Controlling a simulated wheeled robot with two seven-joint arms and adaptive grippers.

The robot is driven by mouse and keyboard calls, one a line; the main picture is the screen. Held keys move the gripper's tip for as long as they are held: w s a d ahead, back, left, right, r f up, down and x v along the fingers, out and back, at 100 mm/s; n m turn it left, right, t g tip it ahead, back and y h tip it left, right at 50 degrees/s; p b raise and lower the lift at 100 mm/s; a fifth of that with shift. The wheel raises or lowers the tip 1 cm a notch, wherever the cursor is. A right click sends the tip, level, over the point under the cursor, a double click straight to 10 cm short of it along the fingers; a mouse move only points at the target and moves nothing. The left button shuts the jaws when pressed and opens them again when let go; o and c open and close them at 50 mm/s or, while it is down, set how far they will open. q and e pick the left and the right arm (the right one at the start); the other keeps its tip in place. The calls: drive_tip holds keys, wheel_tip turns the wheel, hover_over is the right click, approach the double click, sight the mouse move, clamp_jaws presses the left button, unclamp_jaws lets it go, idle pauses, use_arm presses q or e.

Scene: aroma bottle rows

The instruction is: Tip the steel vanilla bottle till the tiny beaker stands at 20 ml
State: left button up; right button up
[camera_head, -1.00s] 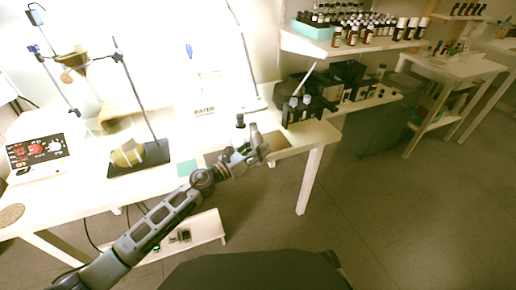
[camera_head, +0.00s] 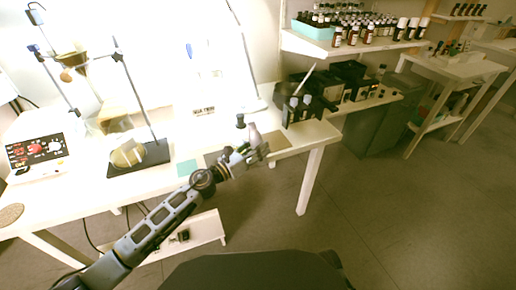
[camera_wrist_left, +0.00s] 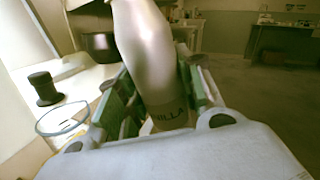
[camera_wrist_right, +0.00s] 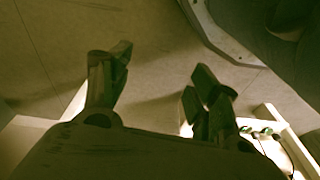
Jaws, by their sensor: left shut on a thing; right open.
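The steel vanilla bottle (camera_wrist_left: 148,50) is between the fingers of my left gripper (camera_wrist_left: 150,105), which is shut on it. It leans in the left wrist view, and part of its label shows low down. In the head view the bottle (camera_head: 254,133) stands out above my left gripper (camera_head: 252,152) over the bench's front edge. A clear round rim, seemingly the tiny beaker (camera_wrist_left: 62,119), shows left of the gripper in the left wrist view. Its fill level cannot be read, and no pouring stream is visible. My right gripper (camera_wrist_right: 160,78) is open and empty above the floor.
A black cap-like piece (camera_wrist_left: 45,89) stands on the white bench (camera_head: 75,195) near the beaker. A dark bottle rack (camera_head: 303,112) stands right of the gripper. A teal pad (camera_head: 187,168) lies to its left. Stands and a control box (camera_head: 38,150) occupy the left side.

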use_arm(q)
drive_tip(key=shift+n, duration=0.3)
use_arm(e)
drive_tip(key=shift+w+r, duration=0.15)
drive_tip(key=shift+r, duration=0.05)
drive_tip(key=shift+w+a+r, duration=0.1)
drive_tip(key=shift+r, duration=0.1)
use_arm(q)
drive_tip(key=shift+n+b, duration=0.3)
use_arm(e)
drive_tip(key=shift+r, duration=0.1)
use_arm(q)
drive_tip(key=shift+a, duration=0.1)
use_arm(e)
drive_tip(key=shift+w+r, duration=0.1)
drive_tip(key=shift+r, duration=0.1)
use_arm(q)
drive_tip(key=shift+n+t, duration=0.3)
drive_tip(key=shift+n, duration=0.2)
drive_tip(key=shift+b, duration=0.3)
use_arm(e)
drive_tip(key=shift+a+r, duration=0.1)
